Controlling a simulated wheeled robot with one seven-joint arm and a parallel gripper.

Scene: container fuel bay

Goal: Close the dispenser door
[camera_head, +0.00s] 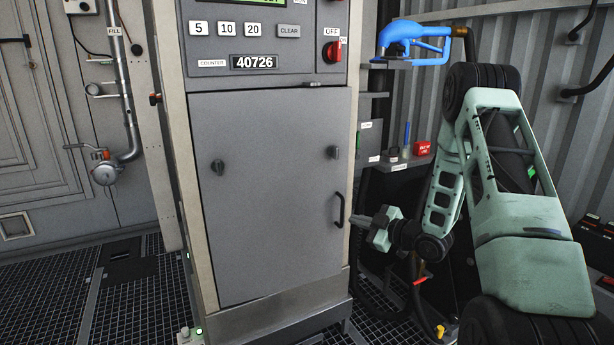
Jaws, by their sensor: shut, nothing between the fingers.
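The dispenser (260,290) stands in the middle of the view. Its grey door (270,220) fills the lower front and looks flush or nearly flush with the frame; I cannot tell whether it is latched. My gripper (362,219) is shut and empty, just right of the handle by the dispenser's right edge. Its fingers point left toward the door edge. I cannot tell whether they touch it.
A blue nozzle (412,36) hangs at upper right. A shelf with a red box (421,148) is behind my arm. Hoses lie on the grated floor at lower right. A pipe with a valve (104,172) is on the left wall. Grated floor (120,300) at left is mostly clear.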

